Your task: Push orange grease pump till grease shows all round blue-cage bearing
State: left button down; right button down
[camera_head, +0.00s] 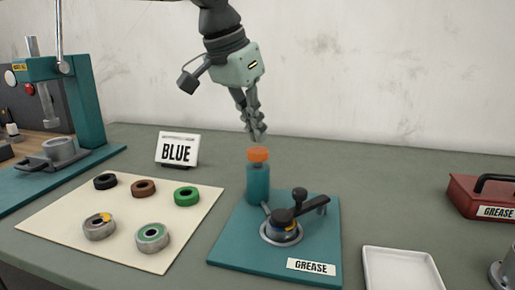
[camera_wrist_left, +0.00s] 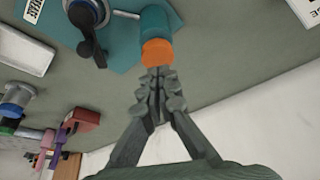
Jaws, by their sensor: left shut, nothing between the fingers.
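The orange grease pump (camera_head: 258,154) is the domed top of a teal cylinder (camera_head: 258,184) on a teal board (camera_head: 232,237). My left gripper (camera_head: 258,139) is shut and empty, pointing down just above the orange top. In the left wrist view the fingertips (camera_wrist_left: 157,75) are close to the orange top (camera_wrist_left: 157,52); I cannot tell if they touch. A bearing (camera_head: 281,234) sits in the greaser, beneath a black cap and lever (camera_head: 306,210). A little blue and yellow shows at its edge; the cap hides much of it. My right gripper is not in view.
A "BLUE" sign (camera_head: 177,149) stands behind a cream mat (camera_head: 141,257) with several rings and bearings. A white tray (camera_head: 401,270) lies right of the board. A red grease box (camera_head: 483,196) is at the right. A teal press (camera_head: 83,105) stands at the left.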

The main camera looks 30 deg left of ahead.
aim_at(258, 150)
pick_arm(q)
jog(key=shift+f, duration=1.5)
jog(key=shift+r, duration=0.1)
jog(key=shift+r+p, duration=0.4)
jog(key=shift+r, duration=3.9)
